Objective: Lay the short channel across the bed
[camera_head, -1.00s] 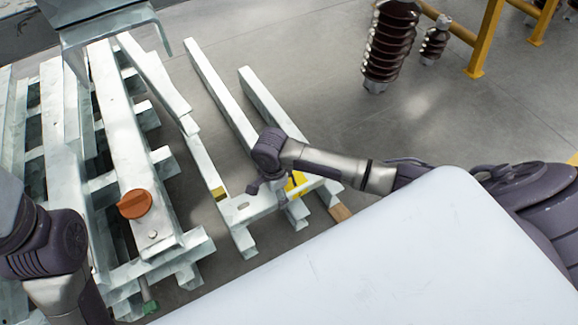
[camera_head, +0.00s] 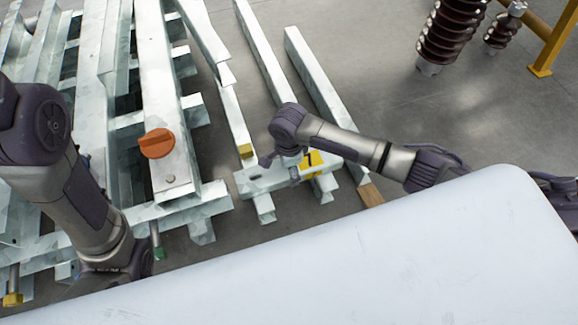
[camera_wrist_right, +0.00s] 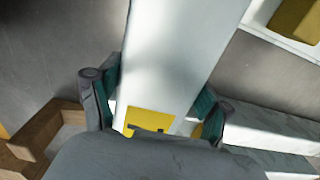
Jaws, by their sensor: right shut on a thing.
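The short channel (camera_head: 265,181) is a pale galvanised piece with a yellow label. It lies crosswise near the close ends of long pale beams; whether it rests on them or hangs just above is unclear. My right gripper (camera_head: 292,170) is over it. In the right wrist view my right gripper (camera_wrist_right: 160,88) has its teal pads on both sides of the short channel (camera_wrist_right: 175,50), by the yellow label. I cannot tell for sure which steelwork is the bed. My left arm comes down at the left; its gripper is out of sight.
A stack of galvanised beams (camera_head: 155,75) with an orange knob (camera_head: 157,143) stands at the left. Two long beams (camera_head: 315,75) lie right of it, with a wooden block (camera_head: 370,194). Brown insulators (camera_head: 452,30) and a yellow rail (camera_head: 550,50) stand at the back right, with open floor before them.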

